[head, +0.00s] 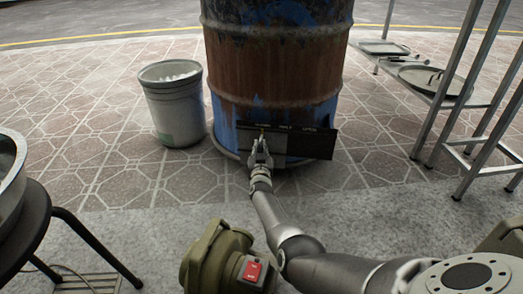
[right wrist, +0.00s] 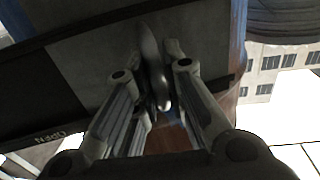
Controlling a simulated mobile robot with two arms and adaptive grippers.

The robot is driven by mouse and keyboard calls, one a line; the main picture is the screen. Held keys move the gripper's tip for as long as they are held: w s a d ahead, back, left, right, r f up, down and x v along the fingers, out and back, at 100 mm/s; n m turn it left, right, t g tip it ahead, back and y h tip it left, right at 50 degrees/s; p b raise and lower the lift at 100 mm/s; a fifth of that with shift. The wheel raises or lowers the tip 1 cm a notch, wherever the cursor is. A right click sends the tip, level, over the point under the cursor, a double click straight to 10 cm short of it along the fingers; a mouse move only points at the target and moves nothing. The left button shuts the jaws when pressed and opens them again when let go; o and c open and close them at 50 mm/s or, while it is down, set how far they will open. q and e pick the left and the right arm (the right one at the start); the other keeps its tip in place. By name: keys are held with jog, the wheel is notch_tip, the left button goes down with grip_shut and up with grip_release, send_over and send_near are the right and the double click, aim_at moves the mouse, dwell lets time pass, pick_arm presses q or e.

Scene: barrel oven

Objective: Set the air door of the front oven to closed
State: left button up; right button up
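The front oven (head: 275,70) is an upright rusty barrel with blue paint. Its air door (head: 273,142) is a grey plate low on the front, in a dark frame (head: 315,145) that reaches right past the barrel. Small labels run along the frame's top; one at the right seems to read OPEN. My right gripper (head: 261,150) is at the left part of the air door. In the right wrist view its fingers (right wrist: 160,85) come together around the door's thin grey handle (right wrist: 152,55) and seem shut on it. My left gripper is not in view.
A grey bucket (head: 174,110) stands left of the barrel. A metal rack (head: 440,95) with trays stands at the right. A dark stool (head: 40,225) with a metal bowl (head: 10,165) is at the lower left. A green object with a red switch (head: 253,271) is in the foreground.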

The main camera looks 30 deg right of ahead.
jog(key=o, duration=0.4)
jog(key=shift+w+a+r, duration=0.2)
jog(key=shift+w+r, duration=0.1)
jog(key=shift+c, duration=0.2)
jog(key=shift+s+d+f, duration=0.1)
jog(key=shift+s+d, duration=0.05)
jog(key=shift+s, duration=0.05)
